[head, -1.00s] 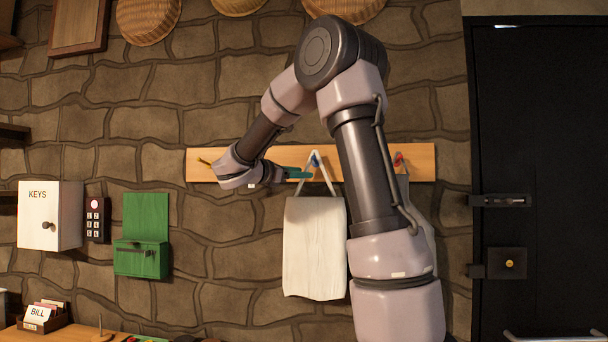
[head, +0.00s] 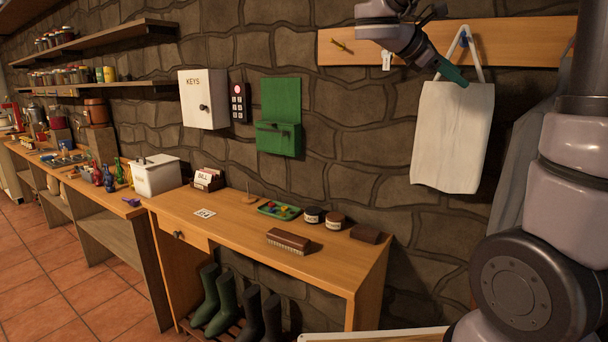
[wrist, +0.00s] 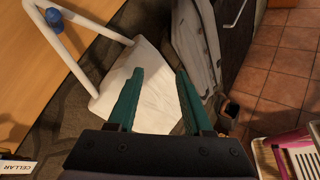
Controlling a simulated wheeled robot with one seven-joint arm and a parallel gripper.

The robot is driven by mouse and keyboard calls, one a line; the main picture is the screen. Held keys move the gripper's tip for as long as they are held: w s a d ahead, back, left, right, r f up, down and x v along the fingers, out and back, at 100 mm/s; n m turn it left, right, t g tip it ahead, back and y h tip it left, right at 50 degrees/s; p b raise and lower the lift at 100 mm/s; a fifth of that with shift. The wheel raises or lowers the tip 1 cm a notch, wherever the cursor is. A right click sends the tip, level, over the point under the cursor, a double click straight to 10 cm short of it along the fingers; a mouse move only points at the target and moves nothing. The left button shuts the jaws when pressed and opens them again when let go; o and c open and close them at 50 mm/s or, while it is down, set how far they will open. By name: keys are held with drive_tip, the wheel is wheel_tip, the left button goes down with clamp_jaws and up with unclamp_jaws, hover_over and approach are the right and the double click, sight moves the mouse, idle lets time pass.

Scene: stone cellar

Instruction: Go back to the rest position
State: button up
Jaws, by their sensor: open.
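My gripper (head: 452,73) is in front of the upper part of the white bag (head: 448,140) in the head view. In the wrist view, the two teal fingers of my gripper (wrist: 158,72) are apart with nothing held between them. The white bag (wrist: 145,100) shows beyond the fingers. It hangs by its handle from a blue peg (wrist: 53,19) on the wooden rail (head: 345,50). My arm fills the right of the head view.
A grey cloth item (wrist: 198,40) hangs right of the bag. Below the rail stands a wooden bench (head: 235,222) with a brush (head: 288,241), jars and a tray. A green box (head: 279,138) and white key cabinet (head: 203,98) are on the wall. Tiled floor (head: 60,300) is open at left.

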drive_tip(key=s+a+f+m+y, duration=0.3)
drive_tip(key=s+f+m+y, duration=0.5)
drive_tip(key=s, duration=0.4)
drive_tip(key=s+a+m+t+y, duration=0.4)
drive_tip(key=a+m+y, duration=0.2)
drive_tip(key=a+m, duration=0.2)
drive_tip(key=shift+a+f+m+y, duration=0.2)
drive_tip(key=shift+f+m+y, duration=0.15)
drive_tip(key=shift+m, duration=0.65)
